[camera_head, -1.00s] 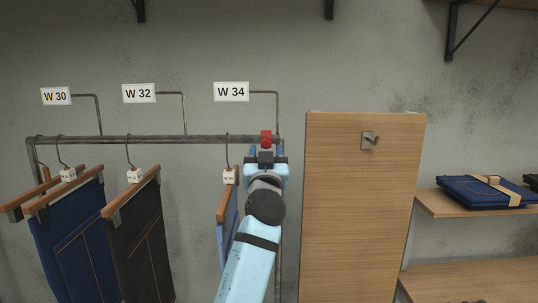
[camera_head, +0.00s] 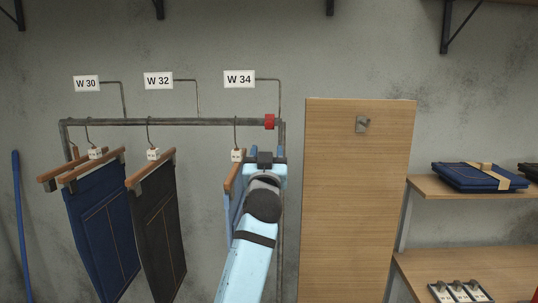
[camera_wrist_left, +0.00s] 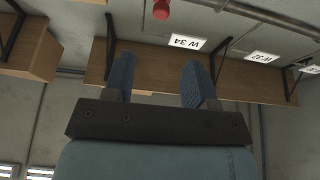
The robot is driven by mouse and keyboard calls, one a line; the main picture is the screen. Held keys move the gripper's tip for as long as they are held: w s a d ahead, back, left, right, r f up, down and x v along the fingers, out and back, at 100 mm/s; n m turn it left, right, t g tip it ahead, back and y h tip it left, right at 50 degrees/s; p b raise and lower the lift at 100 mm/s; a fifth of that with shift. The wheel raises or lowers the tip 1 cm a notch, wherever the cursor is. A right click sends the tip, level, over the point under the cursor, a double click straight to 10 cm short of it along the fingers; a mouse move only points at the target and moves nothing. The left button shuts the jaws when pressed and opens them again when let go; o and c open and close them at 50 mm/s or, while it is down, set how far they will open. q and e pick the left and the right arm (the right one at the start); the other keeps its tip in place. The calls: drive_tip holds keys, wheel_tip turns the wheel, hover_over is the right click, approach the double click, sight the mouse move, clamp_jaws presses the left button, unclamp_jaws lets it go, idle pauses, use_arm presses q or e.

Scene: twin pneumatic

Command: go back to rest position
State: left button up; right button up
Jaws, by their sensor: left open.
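My left gripper (camera_head: 266,158) is at the right end of the clothes rail, just below the red end piece in the picture. Its fingers are mostly hidden in the head view. The left wrist view shows the two blue fingers (camera_wrist_left: 159,75) apart with nothing between them. That view looks upside down toward the red end piece (camera_wrist_left: 161,9) and the W 34 sign (camera_wrist_left: 187,41). Light-blue jeans (camera_head: 234,212) hang just left of my left arm and are partly covered by it. My right gripper is not in view.
The rail (camera_head: 170,122) holds dark-blue trousers (camera_head: 103,225) and black trousers (camera_head: 160,230) on hangers. A wooden panel with a hook (camera_head: 363,124) stands right of my arm. Shelves with folded jeans (camera_head: 470,178) are at right. A blue pole (camera_head: 20,220) stands at left.

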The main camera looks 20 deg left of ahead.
use_arm(q)
drive_tip(key=shift+s+f, duration=0.1)
idle(0.4)
drive_tip(key=s+f+m+g+h+p, duration=0.1)
drive_tip(key=s+f+m+g+h, duration=0.3)
drive_tip(key=f, duration=1.1)
drive_tip(key=s+f+h+p, duration=0.1)
drive_tip(key=s+f, duration=0.5)
drive_tip(key=f, duration=0.9)
drive_tip(key=s+f+g+h, duration=0.1)
drive_tip(key=s+f+g, duration=0.1)
drive_tip(key=s+f, duration=0.5)
drive_tip(key=s+d+f+m+g+h+p, duration=0.1)
drive_tip(key=s+f+g, duration=0.1)
drive_tip(key=s+f, duration=0.5)
drive_tip(key=s+d+f+m+g+h+p, duration=0.1)
drive_tip(key=s+f, duration=0.6)
drive_tip(key=s, duration=0.9)
drive_tip(key=shift+s+d+f+g+h, duration=0.2)
drive_tip(key=shift+s+f+g+h, duration=0.25)
drive_tip(key=shift+g, duration=0.45)
drive_tip(key=shift+a+r, duration=0.1)
